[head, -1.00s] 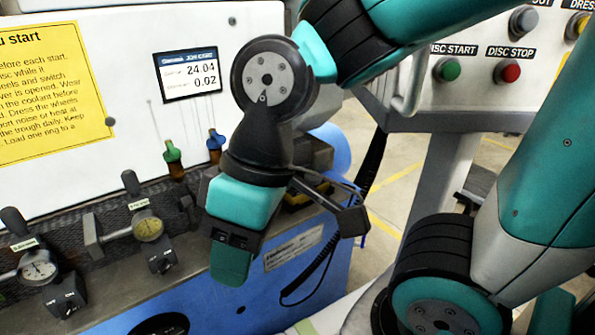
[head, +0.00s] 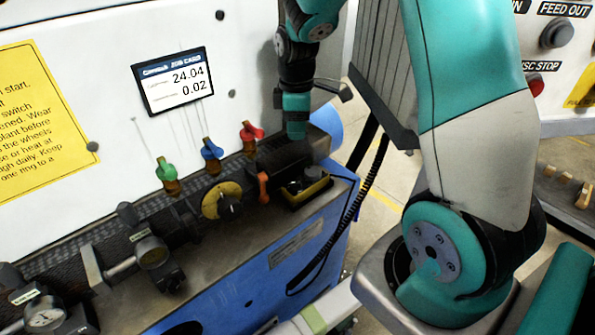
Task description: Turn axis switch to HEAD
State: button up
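A round yellow plate with a dark rotary knob (head: 228,205) sits on the machine ledge; it looks like the axis switch. Its markings are too small to read, so I cannot tell which position it points to. My gripper (head: 297,130) points down at the back right of the ledge, above and right of the knob and apart from it. Only its teal end shows from the side, so its opening is hidden.
Green (head: 166,170), blue (head: 211,152) and red (head: 251,134) valves stand behind the knob. An orange lever (head: 263,187) and a black and yellow box (head: 306,188) are right of it. A dial gauge (head: 45,315) is at lower left.

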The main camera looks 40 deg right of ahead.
aim_at(298, 182)
jog(key=f+p, duration=0.1)
jog(key=f, duration=0.5)
jog(key=f+p, duration=0.1)
jog(key=f, duration=0.4)
jog(key=f+p, duration=0.2)
jog(key=f, duration=0.4)
jog(key=shift+d+f, duration=0.25)
jog(key=shift+f, duration=0.1)
grip_shut()
